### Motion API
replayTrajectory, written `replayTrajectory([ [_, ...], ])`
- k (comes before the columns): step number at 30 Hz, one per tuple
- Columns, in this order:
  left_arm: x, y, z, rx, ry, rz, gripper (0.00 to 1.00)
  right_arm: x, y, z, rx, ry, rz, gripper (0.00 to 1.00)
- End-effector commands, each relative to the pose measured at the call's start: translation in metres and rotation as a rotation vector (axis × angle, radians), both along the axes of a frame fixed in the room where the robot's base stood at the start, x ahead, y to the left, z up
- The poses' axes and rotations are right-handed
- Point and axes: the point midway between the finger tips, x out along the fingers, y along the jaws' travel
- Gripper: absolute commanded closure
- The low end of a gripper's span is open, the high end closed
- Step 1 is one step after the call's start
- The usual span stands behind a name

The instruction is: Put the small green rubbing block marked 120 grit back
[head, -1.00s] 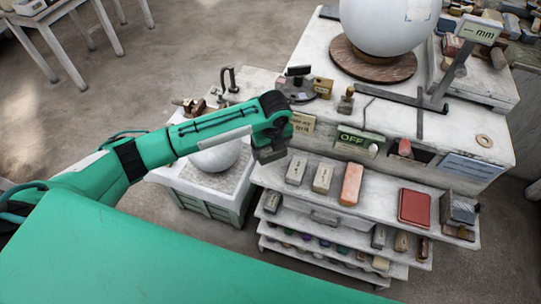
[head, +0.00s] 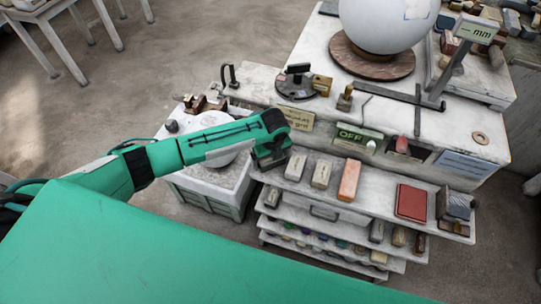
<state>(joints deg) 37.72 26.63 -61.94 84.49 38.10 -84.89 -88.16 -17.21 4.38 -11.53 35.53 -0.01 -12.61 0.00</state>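My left gripper (head: 270,161) points down at the left end of the top shelf (head: 378,199) of a stepped rack, just left of a grey block (head: 296,166). Its fingers are dark and small, so I cannot tell whether they are open or hold something. I cannot make out a small green block marked 120 grit. On the same shelf, left to right, lie the grey block, a beige block (head: 321,174), an orange block (head: 348,180), a red block (head: 411,203) and a grey block (head: 458,207). My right gripper is not in view.
Lower shelves hold several small pieces, including a dark block (head: 377,231). A tub (head: 210,197) stands left of the rack.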

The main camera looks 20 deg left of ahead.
Motion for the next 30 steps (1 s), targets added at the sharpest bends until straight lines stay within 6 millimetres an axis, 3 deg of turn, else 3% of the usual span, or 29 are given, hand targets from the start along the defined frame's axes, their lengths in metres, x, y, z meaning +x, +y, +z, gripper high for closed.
replayTrajectory([
  [11,0.001,0.0,0.007,-0.002,-0.003,0.001,0.0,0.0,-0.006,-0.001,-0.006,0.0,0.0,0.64],
  [16,-0.002,-0.003,0.032,-0.002,-0.005,-0.003,0.0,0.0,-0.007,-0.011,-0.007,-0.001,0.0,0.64],
  [24,-0.007,-0.008,0.09,-0.001,-0.004,-0.001,0.0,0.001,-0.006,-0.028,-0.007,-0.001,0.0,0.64],
  [30,-0.009,-0.01,0.116,-0.002,-0.002,0.001,0.0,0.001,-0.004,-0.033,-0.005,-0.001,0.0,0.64],
])
